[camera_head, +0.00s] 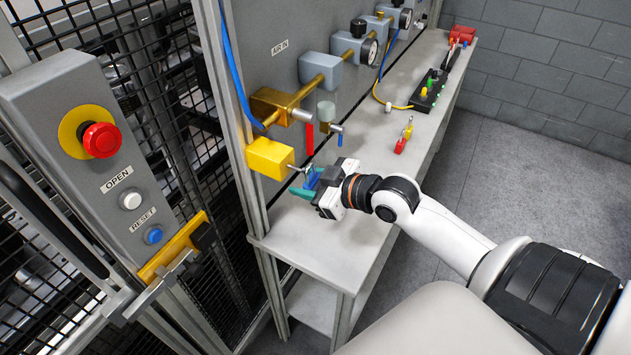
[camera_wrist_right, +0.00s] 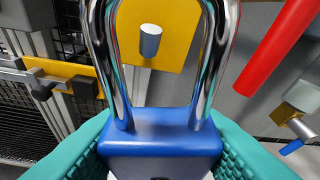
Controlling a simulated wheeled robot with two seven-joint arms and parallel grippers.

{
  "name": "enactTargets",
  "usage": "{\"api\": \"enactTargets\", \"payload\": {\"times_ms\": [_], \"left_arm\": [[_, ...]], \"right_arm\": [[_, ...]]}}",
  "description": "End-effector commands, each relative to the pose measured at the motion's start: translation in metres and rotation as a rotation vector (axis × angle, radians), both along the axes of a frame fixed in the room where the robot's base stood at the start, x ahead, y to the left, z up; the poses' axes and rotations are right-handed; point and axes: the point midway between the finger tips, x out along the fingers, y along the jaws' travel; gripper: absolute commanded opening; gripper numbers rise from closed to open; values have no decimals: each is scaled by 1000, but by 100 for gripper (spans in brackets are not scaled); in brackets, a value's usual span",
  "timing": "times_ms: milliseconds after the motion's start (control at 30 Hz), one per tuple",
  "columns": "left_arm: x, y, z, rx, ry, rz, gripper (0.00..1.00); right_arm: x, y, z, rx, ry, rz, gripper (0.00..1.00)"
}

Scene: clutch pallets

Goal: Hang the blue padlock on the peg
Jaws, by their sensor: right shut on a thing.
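The blue padlock (camera_head: 313,179) is in my right gripper (camera_head: 309,189), at the near end of the bench below the yellow block (camera_head: 270,158). A short grey peg (camera_head: 290,168) sticks out of that block. In the right wrist view, teal fingers grip the blue body of the padlock (camera_wrist_right: 160,140) from both sides, its chrome shackle pointing up. The peg's end (camera_wrist_right: 151,40) appears inside the shackle's outline, in front of the yellow block (camera_wrist_right: 178,20). I cannot tell whether the shackle is around the peg or still apart from it. My left gripper is not in view.
A red handle (camera_head: 309,138) hangs beside the yellow block, and a small blue-handled valve (camera_head: 337,130) is further right. Red and yellow padlocks (camera_head: 402,143) stand on the bench (camera_head: 360,235). A grey post (camera_head: 236,110) and button panel (camera_head: 115,160) are left.

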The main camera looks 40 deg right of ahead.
Motion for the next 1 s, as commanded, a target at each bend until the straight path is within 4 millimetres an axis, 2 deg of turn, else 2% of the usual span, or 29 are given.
{"api": "enactTargets", "payload": {"times_ms": [500, 1000], "left_arm": [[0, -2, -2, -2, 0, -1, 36], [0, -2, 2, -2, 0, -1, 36]], "right_arm": [[25, 10, -6, 1, -1, 0, 15], [28, 12, -10, 0, -1, 0, 15]]}}
